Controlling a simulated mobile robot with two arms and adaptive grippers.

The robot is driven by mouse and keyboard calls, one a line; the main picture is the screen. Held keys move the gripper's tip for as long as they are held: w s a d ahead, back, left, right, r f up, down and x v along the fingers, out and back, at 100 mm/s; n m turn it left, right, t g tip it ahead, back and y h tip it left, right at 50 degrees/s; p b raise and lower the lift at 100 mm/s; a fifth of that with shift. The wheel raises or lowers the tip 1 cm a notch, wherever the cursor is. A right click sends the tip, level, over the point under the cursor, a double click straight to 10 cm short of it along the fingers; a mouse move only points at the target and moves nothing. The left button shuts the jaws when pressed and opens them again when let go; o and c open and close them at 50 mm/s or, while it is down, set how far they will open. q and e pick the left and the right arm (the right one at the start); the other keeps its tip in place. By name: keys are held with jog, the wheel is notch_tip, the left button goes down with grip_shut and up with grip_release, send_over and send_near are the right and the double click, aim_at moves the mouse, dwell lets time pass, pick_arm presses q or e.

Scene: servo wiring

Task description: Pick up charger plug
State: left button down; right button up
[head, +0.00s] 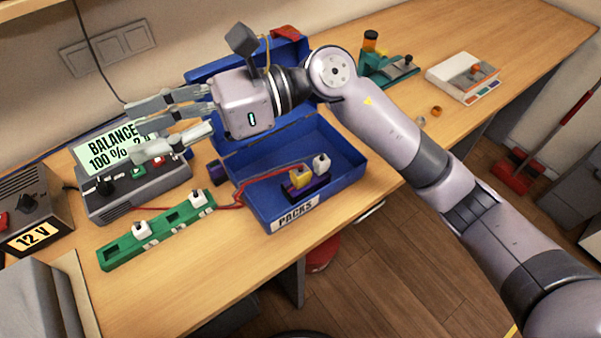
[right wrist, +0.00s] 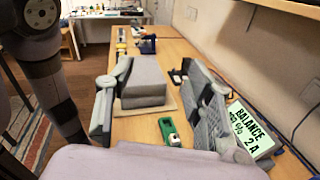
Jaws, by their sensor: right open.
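I cannot tell for sure which plug is the charger plug. A green strip (head: 160,233) on the table in front of the charger holds a white plug (head: 142,230) near its left end and another white plug (head: 198,198) at its right end. In the blue box, a small purple pack (head: 306,186) bears a yellow plug (head: 299,176) and a white plug (head: 321,164). My right gripper (head: 138,131) is open and empty, above and in front of the charger. Its spread fingers also show in the right wrist view (right wrist: 155,100). My left gripper is not in view.
The charger (head: 140,187) has a lit "BALANCE" display, partly covered by my gripper. A 12 V unit (head: 30,222) stands left of it. The blue box (head: 345,187), labelled "PACKS", has its lid raised. Red wires (head: 232,206) run into it. Bare table lies in front of the green strip.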

notch_tip(320, 180, down, 5)
jog(key=w+d+n+t+h, duration=0.1)
jog(key=n+h, duration=0.2)
jog(key=h, duration=0.2)
jog(key=n+t+h, duration=0.1)
jog(key=t+h, duration=0.5)
jog(key=h, duration=0.5)
send_over(302, 170)
notch_tip(302, 170, down, 5)
notch_tip(302, 170, down, 11)
jog(key=p, duration=0.4)
jog(key=shift+f, duration=0.15)
jog(key=shift+f+p, duration=0.25)
jog(key=shift+p, duration=0.15)
notch_tip(302, 170, down, 4)
jog(key=shift+f+p, duration=0.25)
jog(key=shift+p, duration=0.95)
jog(key=shift+f, duration=0.15)
jog(key=shift+w, duration=0.1)
grip_shut()
